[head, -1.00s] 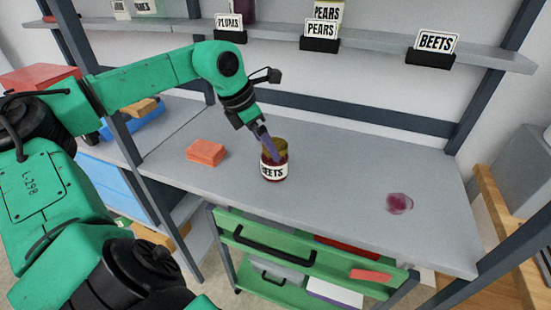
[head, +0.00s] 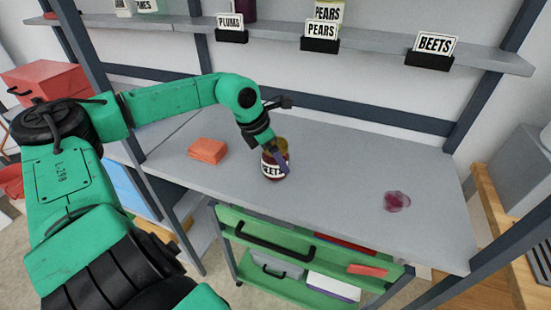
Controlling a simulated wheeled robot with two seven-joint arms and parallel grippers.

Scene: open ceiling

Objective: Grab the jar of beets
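The jar of beets (head: 268,169) stands upright on the grey worktop, with a gold lid and a white label reading BEETS. My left gripper (head: 279,158) is lowered over the jar from above and behind, with a purple-grey finger running down the jar's right front side. The other finger is hidden, so I cannot tell whether the gripper is closed on the jar. My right gripper is out of view.
An orange-red stack of cloths (head: 207,151) lies left of the jar. A dark red stain (head: 397,202) is on the worktop (head: 340,190) at right. A shelf above carries a BEETS sign (head: 435,45), a PEARS sign (head: 321,31) and a PLUMS sign (head: 230,22). A green cart (head: 300,255) stands below.

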